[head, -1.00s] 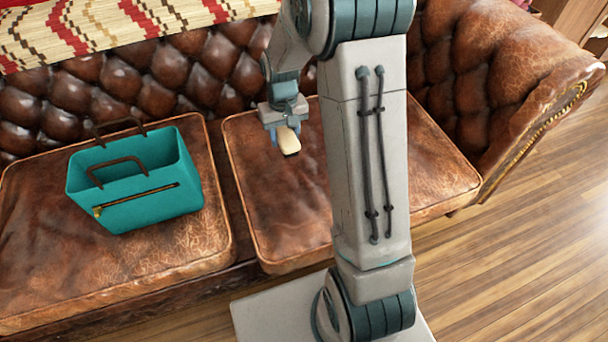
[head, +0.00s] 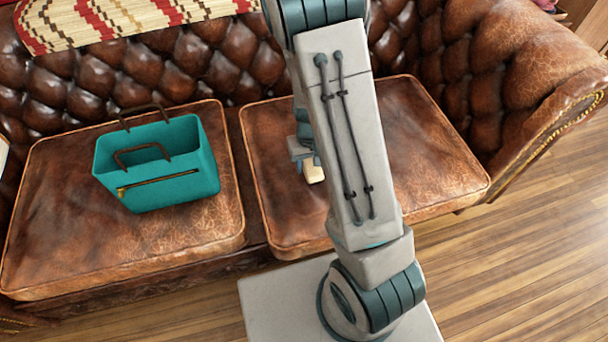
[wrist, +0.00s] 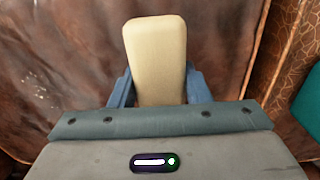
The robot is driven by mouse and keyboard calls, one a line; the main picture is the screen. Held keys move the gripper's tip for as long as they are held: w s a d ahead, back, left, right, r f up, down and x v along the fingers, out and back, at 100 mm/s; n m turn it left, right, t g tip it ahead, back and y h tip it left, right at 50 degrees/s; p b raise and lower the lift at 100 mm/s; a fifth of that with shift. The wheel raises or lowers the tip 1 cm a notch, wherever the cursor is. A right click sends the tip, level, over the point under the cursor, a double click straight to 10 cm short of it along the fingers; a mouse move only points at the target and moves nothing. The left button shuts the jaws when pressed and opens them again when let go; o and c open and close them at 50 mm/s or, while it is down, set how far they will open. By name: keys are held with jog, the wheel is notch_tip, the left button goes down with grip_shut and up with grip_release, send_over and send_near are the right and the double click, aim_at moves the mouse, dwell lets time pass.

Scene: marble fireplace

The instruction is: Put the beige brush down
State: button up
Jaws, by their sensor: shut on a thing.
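The beige brush (head: 313,173) shows in the head view just left of my arm, over the right seat cushion (head: 265,140). In the wrist view the brush (wrist: 155,55) is a pale rounded block sticking out between my blue fingers. My gripper (wrist: 157,85) is shut on it. In the head view my gripper (head: 306,163) is partly hidden behind my arm. The brush is low over the brown leather cushion. I cannot tell whether it touches the leather.
A teal open bag (head: 165,170) with brown handles stands on the left cushion (head: 60,220). The tufted backrest (head: 200,60) rises behind, with a patterned throw (head: 110,20) over it. The right cushion is bare around the brush. A rolled armrest (head: 530,90) bounds the right.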

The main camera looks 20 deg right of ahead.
jog(key=shift+a+f, duration=0.45)
jog(key=shift+a, duration=0.25)
jog(key=shift+f+b, duration=1)
jog(key=shift+f, duration=0.95)
jog(key=shift+f, duration=0.15)
jog(key=o, duration=1)
jog(key=shift+c, duration=0.2)
